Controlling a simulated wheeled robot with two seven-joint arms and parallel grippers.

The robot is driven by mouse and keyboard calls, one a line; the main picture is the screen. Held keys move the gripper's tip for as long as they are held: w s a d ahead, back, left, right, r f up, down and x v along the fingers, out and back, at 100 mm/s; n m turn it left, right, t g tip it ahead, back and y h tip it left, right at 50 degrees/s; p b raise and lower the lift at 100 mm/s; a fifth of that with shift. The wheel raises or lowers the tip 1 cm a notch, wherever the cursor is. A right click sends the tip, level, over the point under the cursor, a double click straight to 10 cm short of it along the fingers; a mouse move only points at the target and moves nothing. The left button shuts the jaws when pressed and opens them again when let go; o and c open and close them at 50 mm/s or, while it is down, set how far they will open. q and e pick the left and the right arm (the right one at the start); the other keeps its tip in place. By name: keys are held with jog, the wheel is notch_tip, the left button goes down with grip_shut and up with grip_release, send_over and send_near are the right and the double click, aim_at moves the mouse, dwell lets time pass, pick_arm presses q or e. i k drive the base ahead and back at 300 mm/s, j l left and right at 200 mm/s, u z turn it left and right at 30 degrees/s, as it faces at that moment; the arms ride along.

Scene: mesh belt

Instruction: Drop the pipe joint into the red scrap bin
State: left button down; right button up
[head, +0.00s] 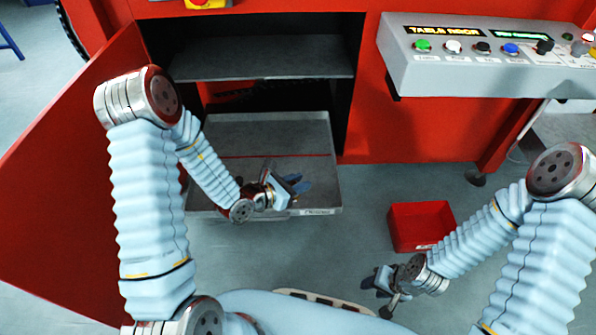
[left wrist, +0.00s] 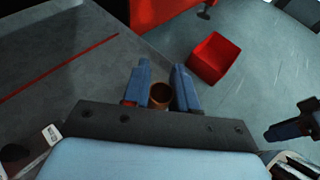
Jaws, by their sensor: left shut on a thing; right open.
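The pipe joint (left wrist: 160,95) shows in the left wrist view as a small brown, round, hollow piece between the blue fingers of my left gripper (left wrist: 160,88). My left gripper (head: 293,185) is shut on it, above the front part of the grey tray in the head view. I cannot make out the joint in the head view. The red scrap bin (head: 420,226) stands on the floor to the right of the tray, apart from my left gripper; it also shows in the left wrist view (left wrist: 214,60). My right gripper (head: 384,283) is open and empty, in front of the bin.
The grey tray (head: 255,135) extends from the open red machine cabinet, below a dark shelf (head: 260,65). An open red door (head: 70,155) stands at the left. A grey control panel (head: 480,65) with coloured buttons is at upper right. Floor between tray and bin is clear.

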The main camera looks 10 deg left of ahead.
aim_at(413, 231)
jog(key=l, duration=1.15)
jog(key=i+l, duration=0.1)
jog(key=l, duration=1)
